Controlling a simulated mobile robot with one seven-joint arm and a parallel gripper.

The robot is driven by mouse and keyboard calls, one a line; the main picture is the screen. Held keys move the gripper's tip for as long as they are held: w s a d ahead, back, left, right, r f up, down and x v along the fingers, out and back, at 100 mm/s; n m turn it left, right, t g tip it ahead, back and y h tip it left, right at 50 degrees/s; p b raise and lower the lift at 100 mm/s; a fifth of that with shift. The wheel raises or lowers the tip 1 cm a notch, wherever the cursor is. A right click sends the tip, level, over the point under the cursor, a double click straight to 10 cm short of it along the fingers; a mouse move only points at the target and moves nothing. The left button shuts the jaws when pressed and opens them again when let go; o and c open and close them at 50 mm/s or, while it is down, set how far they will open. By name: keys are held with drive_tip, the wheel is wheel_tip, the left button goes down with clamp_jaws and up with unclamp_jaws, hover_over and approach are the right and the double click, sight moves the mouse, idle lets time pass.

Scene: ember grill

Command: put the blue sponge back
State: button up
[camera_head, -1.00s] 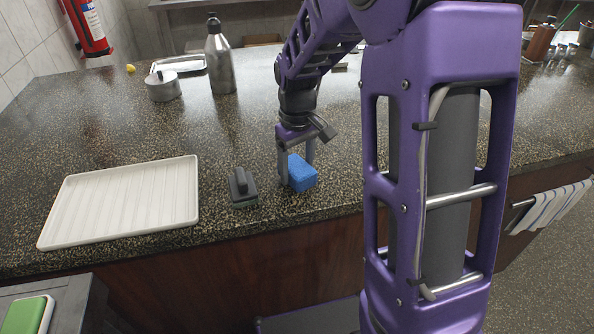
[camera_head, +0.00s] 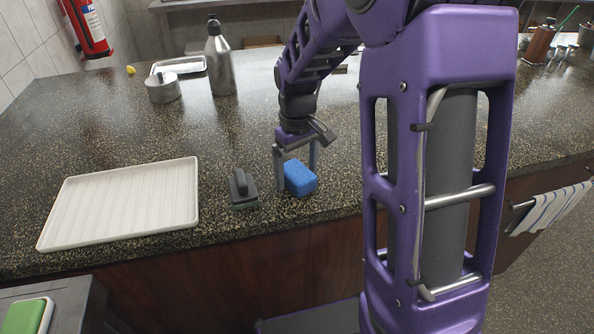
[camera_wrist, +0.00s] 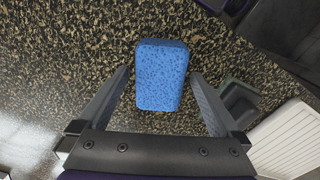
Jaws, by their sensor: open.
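The blue sponge (camera_head: 300,177) rests on the speckled counter, right of a dark scrubber with a handle (camera_head: 242,188). My gripper (camera_head: 297,178) is open at the sponge, with its fingers apart. In the wrist view the sponge (camera_wrist: 161,76) lies ahead of and between the open fingers of my gripper (camera_wrist: 160,80), with counter showing on both sides of it. I see no contact between fingers and sponge.
A white ribbed tray (camera_head: 120,203) lies on the counter at left. A steel bottle (camera_head: 219,62), a round metal pot (camera_head: 162,88) and a small tray (camera_head: 178,65) stand farther back. The counter's front edge is close to the sponge. A striped towel (camera_head: 552,207) hangs at right.

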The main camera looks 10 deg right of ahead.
sight(296, 171)
wheel_tip(296, 171, up, 12)
drive_tip(key=p, duration=0.1)
drive_tip(key=shift+a+f, duration=0.1)
drive_tip(key=shift+f, duration=0.05)
idle(0.4)
